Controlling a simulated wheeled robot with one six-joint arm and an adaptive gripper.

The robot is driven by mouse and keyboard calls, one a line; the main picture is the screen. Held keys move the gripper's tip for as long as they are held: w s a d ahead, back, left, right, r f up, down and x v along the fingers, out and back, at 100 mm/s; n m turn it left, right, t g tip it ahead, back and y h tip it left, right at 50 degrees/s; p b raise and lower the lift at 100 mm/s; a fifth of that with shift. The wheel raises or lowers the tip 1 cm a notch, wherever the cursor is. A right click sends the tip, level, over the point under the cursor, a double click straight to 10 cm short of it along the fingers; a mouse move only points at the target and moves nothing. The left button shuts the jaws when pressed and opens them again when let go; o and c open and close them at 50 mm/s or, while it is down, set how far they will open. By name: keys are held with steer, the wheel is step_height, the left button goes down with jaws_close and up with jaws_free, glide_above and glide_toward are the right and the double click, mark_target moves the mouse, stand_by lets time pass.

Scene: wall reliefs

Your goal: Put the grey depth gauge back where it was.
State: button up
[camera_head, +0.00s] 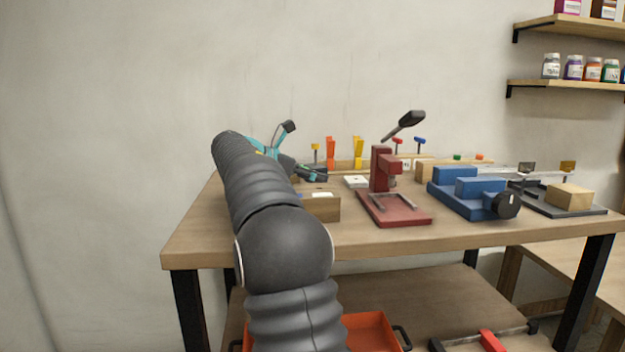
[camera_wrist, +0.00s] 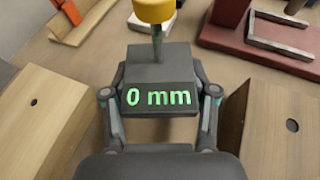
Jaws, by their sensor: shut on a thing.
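The grey depth gauge (camera_wrist: 158,72) is a dark grey block with a green "0 mm" readout, in the middle of the wrist view. A thin stem and a yellow knob (camera_wrist: 155,10) stand at its far side. My gripper (camera_wrist: 160,97) has a finger on each side of the gauge and is shut on it. In the head view my gripper (camera_head: 311,173) is small, over the left part of the bench, and the gauge cannot be made out clearly there. What lies directly under the gauge is hidden.
Wooden blocks with a small hole stand left (camera_wrist: 40,115) and right (camera_wrist: 285,130) of the gauge. A red press (camera_head: 395,210), a blue vise (camera_head: 470,190) and a wooden block (camera_head: 570,196) stand further right on the bench (camera_head: 400,240). Orange and yellow tools (camera_head: 358,152) stand behind.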

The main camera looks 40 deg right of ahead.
steer(key=shift+f, duration=0.6)
steer(key=o, duration=1.4)
steer(key=shift+r, duration=0.5)
steer(key=p+v, duration=0.1)
steer(key=v, duration=1.1)
steer(key=shift+p, duration=0.4)
